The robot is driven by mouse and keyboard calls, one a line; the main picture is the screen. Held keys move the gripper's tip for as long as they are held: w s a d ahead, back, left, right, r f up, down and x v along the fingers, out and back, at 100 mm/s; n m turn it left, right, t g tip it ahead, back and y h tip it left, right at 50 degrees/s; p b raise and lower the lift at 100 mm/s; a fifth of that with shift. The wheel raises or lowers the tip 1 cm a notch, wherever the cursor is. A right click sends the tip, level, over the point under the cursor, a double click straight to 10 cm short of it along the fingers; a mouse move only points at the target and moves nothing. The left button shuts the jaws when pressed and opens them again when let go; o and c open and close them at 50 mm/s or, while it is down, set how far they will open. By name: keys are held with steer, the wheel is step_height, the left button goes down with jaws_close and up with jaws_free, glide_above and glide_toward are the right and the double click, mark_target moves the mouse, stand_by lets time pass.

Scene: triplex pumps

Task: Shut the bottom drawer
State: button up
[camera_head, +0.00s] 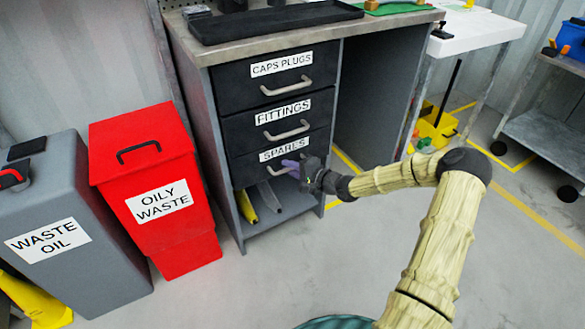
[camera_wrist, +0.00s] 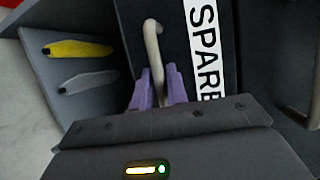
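The bottom drawer (camera_head: 247,172) is black, has a SPARES label (camera_head: 284,150) and sits under two other drawers. Its front looks about in line with the drawers above; I cannot tell whether a small gap remains. My gripper (camera_head: 293,167) is at its handle, hiding part of the front. In the wrist view the pale curved handle (camera_wrist: 151,38) passes between the two purple fingers of my gripper (camera_wrist: 159,88). The fingers lie close on both sides of it and look shut on it. The drawer front (camera_wrist: 172,30) shows behind.
The FITTINGS drawer (camera_head: 248,137) and CAPS PLUGS drawer (camera_head: 235,90) above look closed. An open shelf below holds a yellow item (camera_head: 246,207) and a grey item (camera_head: 269,197). A red OILY WASTE bin (camera_head: 140,170) stands left. Floor to the right is mostly clear.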

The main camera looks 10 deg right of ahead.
steer(key=p+v, duration=0.7)
steer(key=v, duration=1)
steer(key=shift+s+d, duration=0.2)
steer(key=shift+a, duration=0.1)
steer(key=s+a+r+n+g+h+p, duration=0.3)
steer(key=s+a+r+n+g+h, duration=0.2)
steer(key=s+r, duration=0.45)
steer(key=s+a+r+n+g+h+p, duration=0.35)
steer(key=s+a+r+n+h, duration=0.2)
steer(key=s+r, duration=0.4)
step_height(320, 180, up, 39)
steer(key=p, duration=3.7)
steer(key=shift+w+d+f+g+p, duration=0.15)
steer(key=shift+d+g+p, duration=0.15)
steer(key=shift+d+g, duration=0.2)
